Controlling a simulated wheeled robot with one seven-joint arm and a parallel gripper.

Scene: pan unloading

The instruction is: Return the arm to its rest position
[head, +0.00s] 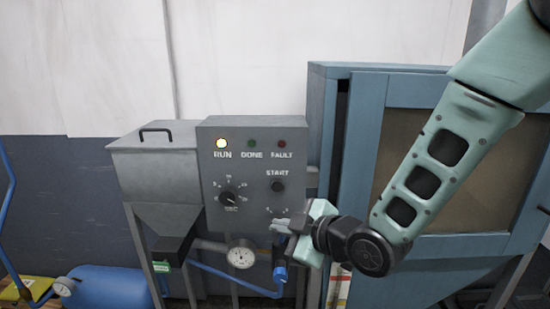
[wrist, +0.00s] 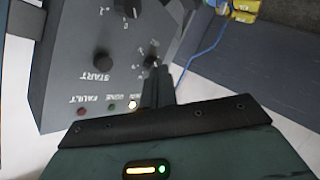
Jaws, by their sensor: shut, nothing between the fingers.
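My gripper (head: 280,225) is in front of the lower right of the grey control panel (head: 245,160), just below the START knob (head: 278,186). It is shut and empty. My arm comes down from the upper right of the head view. In the wrist view, the closed fingers of my gripper (wrist: 163,80) point at the panel, which appears upside down. I cannot tell whether the fingertips touch the panel. They hide part of the small dial below START. The RUN lamp (head: 222,143) glows; the DONE lamp (head: 252,143) and FAULT lamp (head: 282,143) look dim.
A blue framed cabinet (head: 365,130) with a brownish window stands behind my arm. A grey lidded hopper (head: 155,165) is left of the panel. A pressure gauge (head: 241,256) and blue hose are below. A blue tank (head: 105,288) lies at lower left. Space above the panel is clear.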

